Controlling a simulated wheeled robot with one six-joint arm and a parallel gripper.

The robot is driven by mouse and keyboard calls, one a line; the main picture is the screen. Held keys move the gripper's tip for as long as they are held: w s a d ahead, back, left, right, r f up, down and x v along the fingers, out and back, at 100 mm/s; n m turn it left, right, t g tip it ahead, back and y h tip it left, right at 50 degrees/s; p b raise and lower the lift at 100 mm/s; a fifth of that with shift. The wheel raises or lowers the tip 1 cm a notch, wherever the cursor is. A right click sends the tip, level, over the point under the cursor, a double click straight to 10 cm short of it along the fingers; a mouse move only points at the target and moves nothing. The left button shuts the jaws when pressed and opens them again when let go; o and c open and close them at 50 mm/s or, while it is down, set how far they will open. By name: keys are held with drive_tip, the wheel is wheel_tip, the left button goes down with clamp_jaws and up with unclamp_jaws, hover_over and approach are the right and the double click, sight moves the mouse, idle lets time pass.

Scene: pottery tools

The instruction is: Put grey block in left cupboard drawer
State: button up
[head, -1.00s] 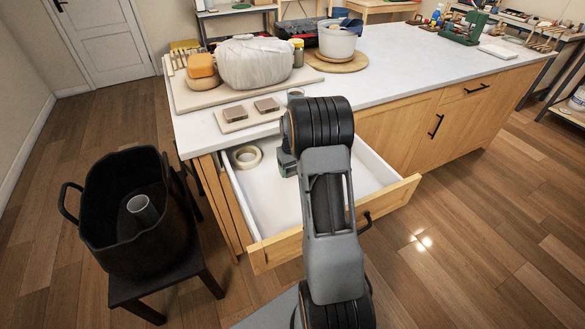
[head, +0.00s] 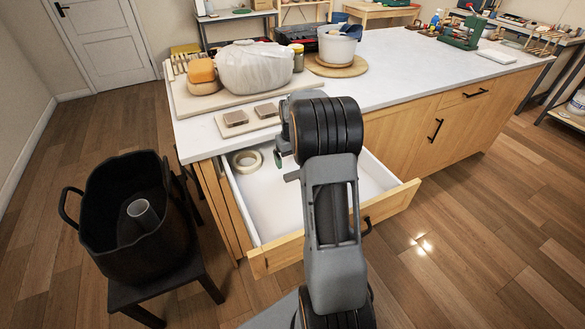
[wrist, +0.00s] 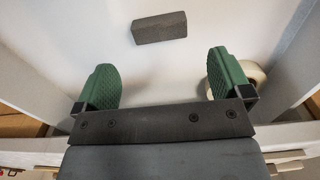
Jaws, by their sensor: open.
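The grey block (wrist: 159,27) is a small dark rectangular block lying on the white floor of the open drawer (head: 275,208). It shows in the wrist view at top centre; in the head view I cannot see it, and my arm covers part of the drawer. My gripper (wrist: 162,76) has green pads spread wide with nothing between them. The block is apart from both fingers, beyond their tips in the picture. In the head view a green fingertip (head: 278,160) shows over the drawer; the rest of the gripper is hidden.
A tape roll (head: 246,160) lies in the drawer's back left corner, and beside the right finger in the wrist view. The white counter (head: 400,62) holds boards, a wrapped lump and a pot. A black bin (head: 125,215) stands on a stool to the left.

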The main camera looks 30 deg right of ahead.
sight(292, 173)
drive_tip(key=s+a+r, duration=0.3)
drive_tip(key=a+r, duration=0.3)
drive_tip(key=r, duration=0.3)
drive_tip(key=s+a+n+t, duration=0.1)
drive_tip(key=s+a+t, duration=0.2)
drive_tip(key=s+a, duration=1.1)
drive_tip(key=shift+s+a+r+n, duration=0.25)
drive_tip(key=shift+s+a+n, duration=0.1)
drive_tip(key=shift+s, duration=1.05)
